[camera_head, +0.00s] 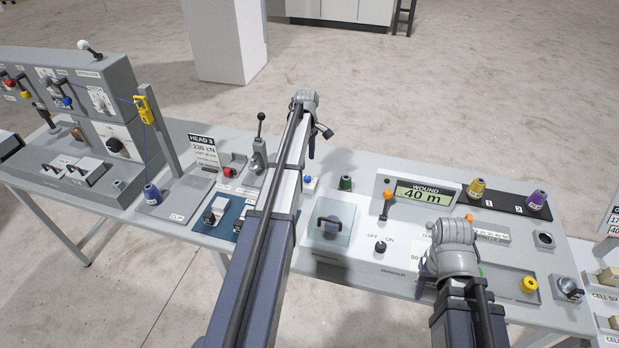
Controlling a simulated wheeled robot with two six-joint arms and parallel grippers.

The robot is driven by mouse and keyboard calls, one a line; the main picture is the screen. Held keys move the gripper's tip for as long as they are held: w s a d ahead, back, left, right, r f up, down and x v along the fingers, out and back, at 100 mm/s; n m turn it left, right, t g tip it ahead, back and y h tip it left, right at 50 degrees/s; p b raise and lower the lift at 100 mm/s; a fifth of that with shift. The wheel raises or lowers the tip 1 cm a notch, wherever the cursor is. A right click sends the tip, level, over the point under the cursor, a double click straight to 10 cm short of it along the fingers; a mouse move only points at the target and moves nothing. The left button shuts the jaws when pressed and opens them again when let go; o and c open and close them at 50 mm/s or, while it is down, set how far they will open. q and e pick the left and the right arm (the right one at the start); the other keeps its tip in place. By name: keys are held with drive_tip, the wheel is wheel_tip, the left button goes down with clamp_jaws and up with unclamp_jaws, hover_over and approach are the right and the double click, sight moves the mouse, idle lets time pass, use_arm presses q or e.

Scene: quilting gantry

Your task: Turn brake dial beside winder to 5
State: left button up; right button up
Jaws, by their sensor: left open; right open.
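The winder panel (370,262) is on the right half of the table, with a display (422,195) reading "WOUND 40 m". A black OFF/ON knob (380,247) is on its front. A silver round knob on a dark base (568,288) stands at the panel's right end. I cannot tell which knob is the brake dial, and no pointer setting is readable. My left gripper (318,142) is open, past the table's middle and left of the display. My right gripper (424,272) is open over the winder panel. My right arm covers part of the panel and its labels.
Yellow (477,188) and purple (537,199) spools stand at the back right. An orange-topped lever (386,205) rises left of the display. A clear-covered switch (329,227) lies between my arms. A grey control console (75,100) fills the far left.

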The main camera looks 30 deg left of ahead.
sight(307, 177)
use_arm(q)
drive_tip(key=shift+w+f, duration=0.1)
drive_tip(key=shift+f, duration=0.1)
drive_tip(key=shift+f, duration=0.15)
wheel_tip(307, 177, down, 8)
drive_tip(key=b, duration=0.8)
drive_tip(key=shift+r, duration=0.25)
drive_tip(key=shift+c, duration=0.2)
clamp_jaws()
